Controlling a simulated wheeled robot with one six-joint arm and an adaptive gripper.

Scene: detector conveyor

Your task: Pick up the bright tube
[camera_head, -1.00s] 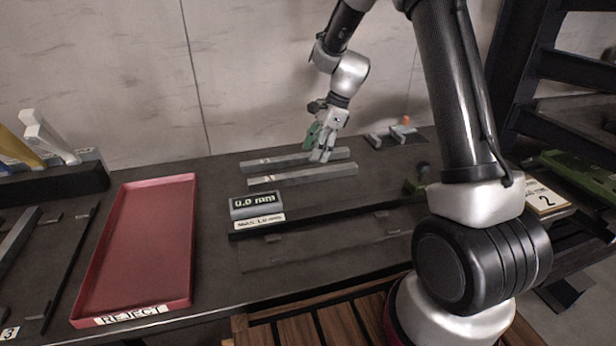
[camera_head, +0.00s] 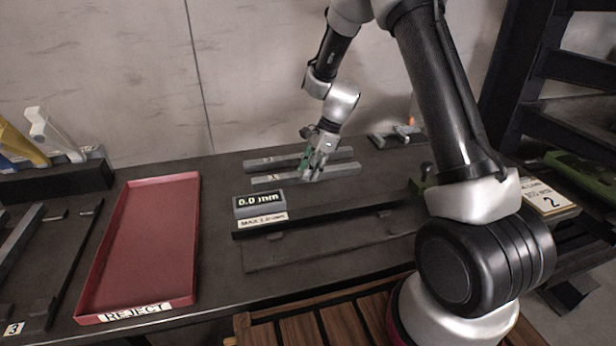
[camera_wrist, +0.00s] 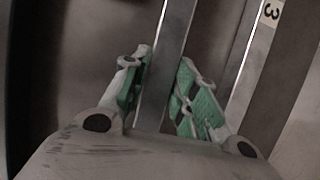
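Two long grey metal bars lie side by side on the dark bench: a back bar (camera_head: 285,160) and a front bar (camera_head: 340,171). I cannot tell for sure which is the bright tube. My gripper (camera_head: 311,169), with green finger pads, is down at the front bar. In the wrist view my gripper (camera_wrist: 160,92) is open, with one finger on each side of a bar (camera_wrist: 172,45). Whether the pads touch it is unclear. A second bar (camera_wrist: 245,60) runs to the right, outside the fingers, beside a label with a 3 (camera_wrist: 270,12).
A gauge display (camera_head: 260,203) reading 0.0 mm stands in front of the bars, beside a long black rail (camera_head: 330,220). A red REJECT tray (camera_head: 145,245) lies to the left. A grey wall is behind the bench. A dark rack (camera_head: 560,110) stands at the right.

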